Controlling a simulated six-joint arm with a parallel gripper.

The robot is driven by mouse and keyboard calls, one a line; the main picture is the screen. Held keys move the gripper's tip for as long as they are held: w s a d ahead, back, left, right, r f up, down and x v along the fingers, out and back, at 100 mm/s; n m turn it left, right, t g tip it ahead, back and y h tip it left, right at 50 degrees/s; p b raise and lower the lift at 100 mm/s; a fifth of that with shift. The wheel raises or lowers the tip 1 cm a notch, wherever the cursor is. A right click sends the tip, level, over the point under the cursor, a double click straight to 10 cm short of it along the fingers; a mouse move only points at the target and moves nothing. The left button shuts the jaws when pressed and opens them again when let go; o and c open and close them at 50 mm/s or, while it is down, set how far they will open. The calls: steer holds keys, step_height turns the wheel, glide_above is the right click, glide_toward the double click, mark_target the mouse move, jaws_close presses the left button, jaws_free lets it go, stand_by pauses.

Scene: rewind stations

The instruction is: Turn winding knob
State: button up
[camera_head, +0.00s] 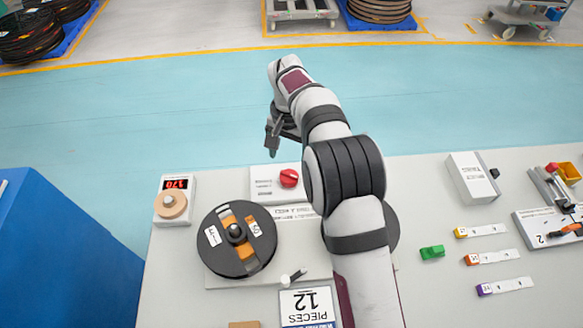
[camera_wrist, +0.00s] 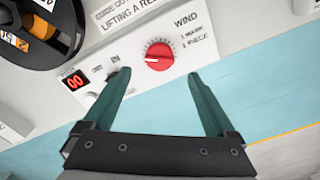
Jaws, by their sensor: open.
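The winding knob (camera_head: 289,178) is a red round knob on a white control box (camera_head: 263,190) at the back edge of the table. In the wrist view, the knob (camera_wrist: 159,56) sits on a panel (camera_wrist: 128,42) printed WIND, with a scale around it and a red display (camera_wrist: 75,79) reading 00. My gripper (camera_wrist: 156,76) is open and empty. Its two fingers stand on either side of the knob in that picture, apart from it. In the head view, my gripper (camera_head: 274,140) hangs above and behind the box, fingers pointing down.
A black reel (camera_head: 237,240) with an orange core stands in front of the box. A second reel (camera_head: 392,226) is mostly hidden by my arm. A small unit (camera_head: 174,200) with a red display is at left. Labelled strips (camera_head: 482,230) and a green block (camera_head: 432,252) lie right.

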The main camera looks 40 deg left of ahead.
mark_target(289, 174)
step_height(289, 174, down, 8)
steer(key=shift+r, duration=0.25)
